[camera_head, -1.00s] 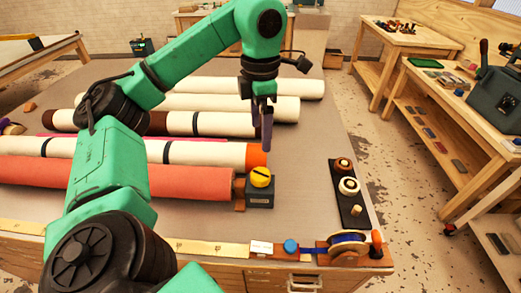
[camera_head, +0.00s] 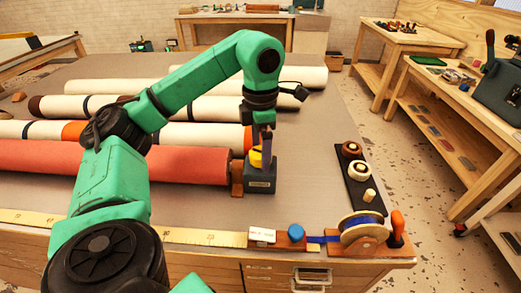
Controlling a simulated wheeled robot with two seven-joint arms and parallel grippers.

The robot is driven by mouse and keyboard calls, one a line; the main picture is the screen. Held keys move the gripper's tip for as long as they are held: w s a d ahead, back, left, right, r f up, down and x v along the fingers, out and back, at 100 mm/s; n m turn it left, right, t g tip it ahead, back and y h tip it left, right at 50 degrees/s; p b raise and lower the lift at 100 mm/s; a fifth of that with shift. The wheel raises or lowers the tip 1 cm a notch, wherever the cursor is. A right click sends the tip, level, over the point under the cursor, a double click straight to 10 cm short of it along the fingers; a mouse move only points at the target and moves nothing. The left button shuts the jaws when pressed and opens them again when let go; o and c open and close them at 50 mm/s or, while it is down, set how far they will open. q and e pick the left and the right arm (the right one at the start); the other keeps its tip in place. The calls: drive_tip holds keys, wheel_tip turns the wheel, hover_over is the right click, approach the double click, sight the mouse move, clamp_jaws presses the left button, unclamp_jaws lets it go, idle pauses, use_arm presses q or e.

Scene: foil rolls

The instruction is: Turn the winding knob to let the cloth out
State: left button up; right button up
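The yellow winding knob (camera_head: 255,159) sits on top of a dark grey box (camera_head: 261,181) at the right end of the red cloth roll (camera_head: 120,163). My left gripper (camera_head: 262,148) points straight down at the knob, with its dark fingers right at it and partly hiding it. One finger shows on the knob's right side. I cannot tell whether the fingers press on the knob. The cloth lies wound on its roll. My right gripper is not in view.
Several white rolls (camera_head: 290,76) lie behind the red one. A black tray (camera_head: 358,180) with small round parts lies to the right. A blue ribbon spool (camera_head: 361,228) and a yellow ruler (camera_head: 200,237) line the front edge. The tabletop between box and tray is clear.

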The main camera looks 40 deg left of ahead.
use_arm(q)
drive_tip(key=c, duration=1.1)
drive_tip(key=shift+c, duration=0.2)
